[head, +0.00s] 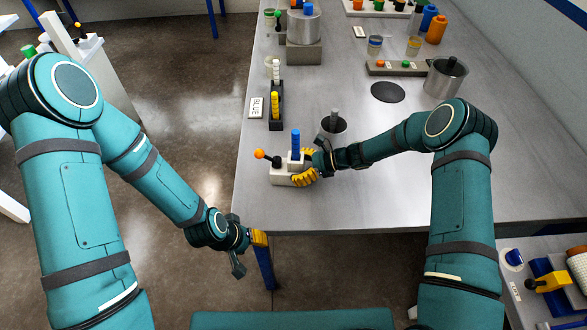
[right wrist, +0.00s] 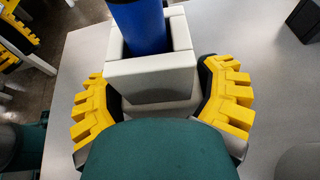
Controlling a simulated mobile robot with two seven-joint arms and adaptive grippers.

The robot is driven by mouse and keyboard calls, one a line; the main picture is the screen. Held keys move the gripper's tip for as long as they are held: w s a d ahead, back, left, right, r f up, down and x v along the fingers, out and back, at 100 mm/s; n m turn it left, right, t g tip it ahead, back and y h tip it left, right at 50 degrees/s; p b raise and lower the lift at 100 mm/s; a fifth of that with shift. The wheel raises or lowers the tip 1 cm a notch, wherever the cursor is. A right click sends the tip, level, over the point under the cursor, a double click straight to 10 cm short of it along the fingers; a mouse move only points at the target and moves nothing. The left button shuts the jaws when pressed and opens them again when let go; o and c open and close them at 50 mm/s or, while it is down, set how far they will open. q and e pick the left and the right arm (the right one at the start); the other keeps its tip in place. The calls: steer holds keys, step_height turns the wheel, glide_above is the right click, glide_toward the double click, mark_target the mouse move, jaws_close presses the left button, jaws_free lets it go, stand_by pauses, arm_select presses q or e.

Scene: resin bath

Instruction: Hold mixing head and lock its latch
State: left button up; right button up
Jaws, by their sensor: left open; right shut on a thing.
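The mixing head looks to be the white block (head: 284,177) with a blue cylinder (head: 295,143) standing up in it, near the table's front-left edge. An orange-knobbed lever (head: 261,154), apparently the latch, rises on its left from a black pivot. My right gripper (head: 309,167) is shut on the white block from the right. In the right wrist view its yellow fingers lie on both sides of the white block (right wrist: 150,80), with the blue cylinder (right wrist: 139,25) above; the lever is out of that view. My left gripper (head: 259,241) is open and empty, off the table's front-left corner.
A dark cup (head: 334,127) with a grey rod stands just behind my right forearm. A metal pot (head: 445,78) stands at right. The front right tabletop is clear.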

mark_target(297, 149)
step_height(297, 149, up, 9)
steer(key=shift+f, duration=0.2)
steer(key=shift+d+f, duration=0.1)
steer(key=shift+f, duration=4.1)
steer(key=shift+f, duration=0.2)
